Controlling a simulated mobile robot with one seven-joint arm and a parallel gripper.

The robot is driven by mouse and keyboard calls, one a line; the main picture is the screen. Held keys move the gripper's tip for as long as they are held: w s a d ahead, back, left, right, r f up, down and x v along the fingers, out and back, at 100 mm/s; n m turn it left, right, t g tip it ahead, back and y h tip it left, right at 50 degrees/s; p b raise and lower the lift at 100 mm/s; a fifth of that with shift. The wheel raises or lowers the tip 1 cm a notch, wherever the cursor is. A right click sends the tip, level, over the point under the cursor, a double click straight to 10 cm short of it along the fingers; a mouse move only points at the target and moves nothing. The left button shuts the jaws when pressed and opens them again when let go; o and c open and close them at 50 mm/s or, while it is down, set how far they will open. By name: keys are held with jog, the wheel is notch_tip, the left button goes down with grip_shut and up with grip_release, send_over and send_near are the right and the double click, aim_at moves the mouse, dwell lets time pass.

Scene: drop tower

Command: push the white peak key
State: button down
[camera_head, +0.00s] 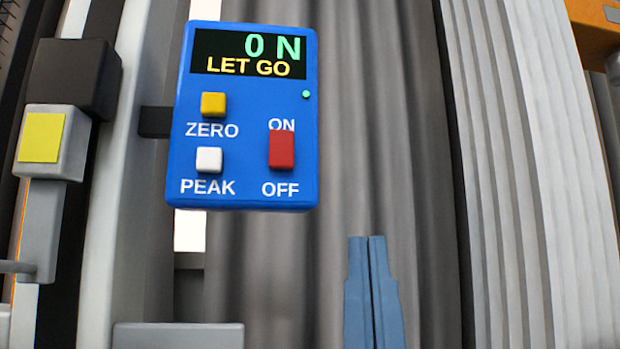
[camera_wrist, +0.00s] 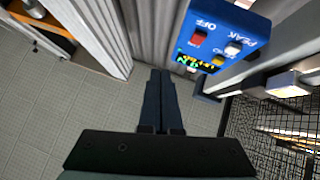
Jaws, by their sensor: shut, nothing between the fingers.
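The white peak key (camera_head: 209,160) is a small square button above the word PEAK, low on the left of the blue meter box (camera_head: 240,190). In the wrist view the white key (camera_wrist: 233,48) shows at the upper right on the blue box (camera_wrist: 253,22). My gripper (camera_head: 367,240) has two blue fingers, shut together with nothing between them. It is below and to the right of the box in the head view, apart from the key. In the wrist view my gripper (camera_wrist: 161,72) points up, left of the box.
The box also has a yellow zero key (camera_head: 213,104) and a red ON/OFF switch (camera_head: 282,150). Its display (camera_head: 248,54) reads 0 N and LET GO. A grey rail (camera_head: 120,160) stands left of the box. A grey pleated curtain (camera_head: 380,120) hangs behind.

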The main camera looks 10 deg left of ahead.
jog(key=shift+s+a+r, duration=0.1)
jog(key=shift+s+a, duration=0.05)
jog(key=shift+s, duration=0.1)
